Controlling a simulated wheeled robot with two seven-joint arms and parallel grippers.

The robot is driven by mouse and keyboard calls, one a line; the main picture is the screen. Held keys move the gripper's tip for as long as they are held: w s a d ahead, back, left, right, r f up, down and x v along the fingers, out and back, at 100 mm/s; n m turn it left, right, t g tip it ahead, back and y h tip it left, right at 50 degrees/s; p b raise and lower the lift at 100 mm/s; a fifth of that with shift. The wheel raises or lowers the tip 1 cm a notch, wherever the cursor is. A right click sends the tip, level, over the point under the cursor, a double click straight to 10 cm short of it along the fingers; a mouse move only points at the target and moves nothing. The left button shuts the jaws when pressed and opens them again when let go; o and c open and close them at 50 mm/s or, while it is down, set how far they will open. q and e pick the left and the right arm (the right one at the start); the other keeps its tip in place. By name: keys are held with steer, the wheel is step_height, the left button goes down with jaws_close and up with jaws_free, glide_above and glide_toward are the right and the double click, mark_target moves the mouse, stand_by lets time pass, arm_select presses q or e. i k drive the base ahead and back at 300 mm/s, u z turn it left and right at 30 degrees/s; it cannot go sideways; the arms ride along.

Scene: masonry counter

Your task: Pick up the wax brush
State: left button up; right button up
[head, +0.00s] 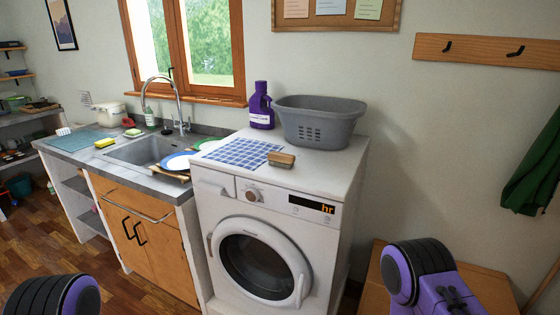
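A small block-shaped brush (281,160), brown on top with a grey part below, lies on the front of the white washing machine's top (320,178). It looks like the wax brush, though it is small in the picture. It lies beside the right corner of a blue checked cloth (242,152). Nothing is touching it from above. Only parts of my two arms show at the bottom left and bottom right edges. Neither of my grippers is in view.
A grey laundry basket (318,122) and a purple bottle (261,106) stand behind the brush. Plates (178,161) and a sink (150,150) are on the counter to the left. The machine top right of the brush is clear. A wooden surface (480,283) is low at right.

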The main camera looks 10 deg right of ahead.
mark_target(284, 160)
steer(key=u, duration=1.75)
steer(key=i, duration=1.85)
steer(key=z, duration=2.4)
